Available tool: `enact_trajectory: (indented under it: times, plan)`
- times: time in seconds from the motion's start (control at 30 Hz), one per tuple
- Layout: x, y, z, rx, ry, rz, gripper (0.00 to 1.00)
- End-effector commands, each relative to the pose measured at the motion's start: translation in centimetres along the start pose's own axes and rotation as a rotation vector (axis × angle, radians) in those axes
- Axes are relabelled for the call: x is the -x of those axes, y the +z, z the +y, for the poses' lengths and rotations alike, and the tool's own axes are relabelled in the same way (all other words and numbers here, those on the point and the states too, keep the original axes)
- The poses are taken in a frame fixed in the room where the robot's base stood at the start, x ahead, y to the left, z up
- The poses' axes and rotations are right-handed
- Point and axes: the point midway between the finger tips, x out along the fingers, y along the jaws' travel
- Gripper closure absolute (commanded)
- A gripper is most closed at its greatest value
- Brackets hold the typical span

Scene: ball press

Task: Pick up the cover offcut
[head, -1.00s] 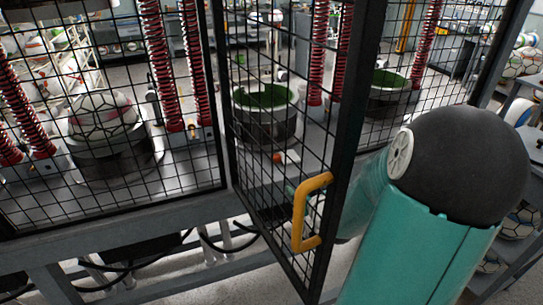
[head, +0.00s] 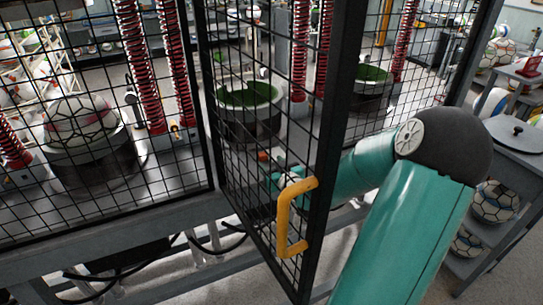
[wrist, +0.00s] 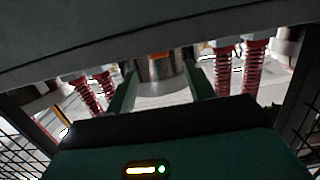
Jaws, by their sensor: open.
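A small orange piece (head: 263,155), which looks like the cover offcut, lies on the grey press table behind the mesh in the head view. Its shape is too small to tell. My gripper (head: 280,178) is partly hidden by the mesh door and its yellow handle, and is close to the orange piece on its near side. In the wrist view, my gripper (wrist: 160,82) has its two teal fingers spread apart with nothing held between them. An orange-brown patch (wrist: 158,68) shows beyond the fingertips, against a dark cylinder; I cannot tell whether it is the offcut.
The mesh door (head: 265,130) with its yellow handle (head: 291,215) stands swung out, left of my arm. Green-lined press bowls (head: 248,95) and red springs (head: 300,50) stand behind it. A ball shelf (head: 510,150) is at right.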

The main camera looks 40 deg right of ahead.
Motion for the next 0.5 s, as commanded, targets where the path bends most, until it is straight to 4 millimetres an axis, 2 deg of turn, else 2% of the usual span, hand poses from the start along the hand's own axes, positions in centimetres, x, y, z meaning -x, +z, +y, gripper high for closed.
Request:
enact_trajectory:
  times: [0.17,0.33,0.5]
  plan:
    - [-1.7,0.0,-0.1,-0.003,-0.001,0.000,0.46]
    - [-4.3,-0.1,-0.1,-0.003,-0.002,0.001,0.46]
    - [-5.5,-0.1,-0.1,-0.001,0.000,0.000,0.46]
